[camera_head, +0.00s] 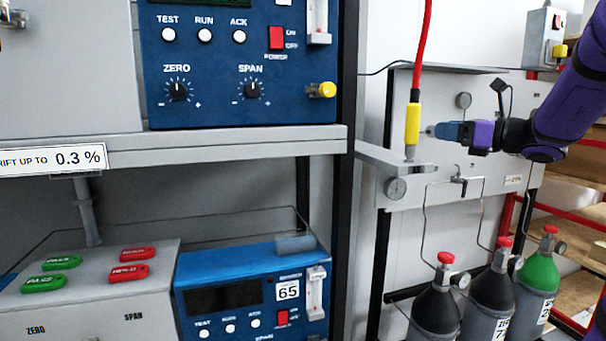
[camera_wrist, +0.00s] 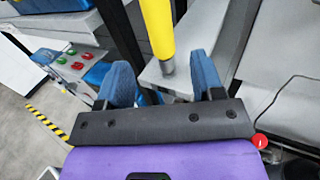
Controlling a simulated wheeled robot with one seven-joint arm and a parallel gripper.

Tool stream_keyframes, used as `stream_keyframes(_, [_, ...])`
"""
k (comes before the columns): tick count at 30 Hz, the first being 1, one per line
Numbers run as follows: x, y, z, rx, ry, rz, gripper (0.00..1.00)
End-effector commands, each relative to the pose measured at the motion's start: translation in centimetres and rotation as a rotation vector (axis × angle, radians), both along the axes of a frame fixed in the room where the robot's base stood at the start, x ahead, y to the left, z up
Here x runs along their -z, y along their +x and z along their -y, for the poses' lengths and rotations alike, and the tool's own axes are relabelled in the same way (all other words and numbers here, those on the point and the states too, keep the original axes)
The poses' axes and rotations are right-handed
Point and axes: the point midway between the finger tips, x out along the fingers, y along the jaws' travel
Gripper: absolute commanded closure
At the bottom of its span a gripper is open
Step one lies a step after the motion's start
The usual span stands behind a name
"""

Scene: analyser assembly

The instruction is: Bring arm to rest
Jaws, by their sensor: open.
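My gripper (camera_head: 432,131) is purple with blue fingers and reaches in from the right in the head view. Its fingers are apart, and they also show in the wrist view (camera_wrist: 160,68). A yellow connector (camera_head: 412,124) hangs upright on a red hose (camera_head: 422,45), just left of the fingertips in the head view. Its grey lower end meets a small grey bracket (camera_head: 420,168). In the wrist view the yellow connector (camera_wrist: 157,28) stands ahead of the gap between the fingers. I cannot tell whether the fingers touch it.
Gas cylinders with red knobs (camera_head: 492,290) stand below my gripper, before a grey panel (camera_head: 460,100). The blue analyser (camera_head: 235,60) sits on a shelf at left, another blue unit (camera_head: 250,295) below. A dark rack post (camera_head: 347,150) stands between. Open floor (camera_wrist: 25,140) shows at lower left.

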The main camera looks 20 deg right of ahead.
Motion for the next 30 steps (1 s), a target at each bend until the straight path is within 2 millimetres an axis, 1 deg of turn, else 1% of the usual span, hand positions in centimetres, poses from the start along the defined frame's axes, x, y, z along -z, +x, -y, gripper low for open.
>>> stream_keyframes(2, [0.0,-0.1,-0.5,-0.011,-0.017,-0.001,0.39])
stream_keyframes(4, [0.1,-0.5,-2.0,-0.045,-0.065,-0.007,0.39])
stream_keyframes(5, [0.3,-0.8,-2.9,-0.067,-0.100,-0.011,0.39])
stream_keyframes(8, [1.0,-2.4,-7.2,-0.177,-0.271,-0.020,0.39])
stream_keyframes(9, [1.5,-3.4,-9.2,-0.233,-0.360,-0.021,0.39])
stream_keyframes(11, [2.4,-5.1,-12.0,-0.325,-0.506,-0.013,0.39])
stream_keyframes(12, [3.0,-6.4,-13.7,-0.387,-0.605,-0.004,0.39])
stream_keyframes(14, [4.1,-8.3,-15.8,-0.481,-0.755,0.016,0.39])
stream_keyframes(15, [4.7,-9.7,-17.1,-0.544,-0.855,0.035,0.39])
stream_keyframes(17, [5.7,-11.7,-18.6,-0.640,-1.008,0.069,0.39])
stream_keyframes(18, [6.4,-13.1,-19.5,-0.703,-1.110,0.096,0.39])
stream_keyframes(20, [7.5,-15.0,-20.5,-0.800,-1.263,0.141,0.39])
stream_keyframes(21, [8.1,-16.3,-21.0,-0.864,-1.367,0.175,0.39])
stream_keyframes(23, [9.0,-18.2,-21.4,-0.958,-1.522,0.233,0.39])
stream_keyframes(24, [9.5,-19.3,-21.6,-1.022,-1.625,0.273,0.39])
stream_keyframes(27, [10.7,-21.8,-21.5,-1.173,-1.875,0.379,0.39])
stream_keyframes(30, [11.3,-23.5,-21.1,-1.302,-2.089,0.479,0.39])
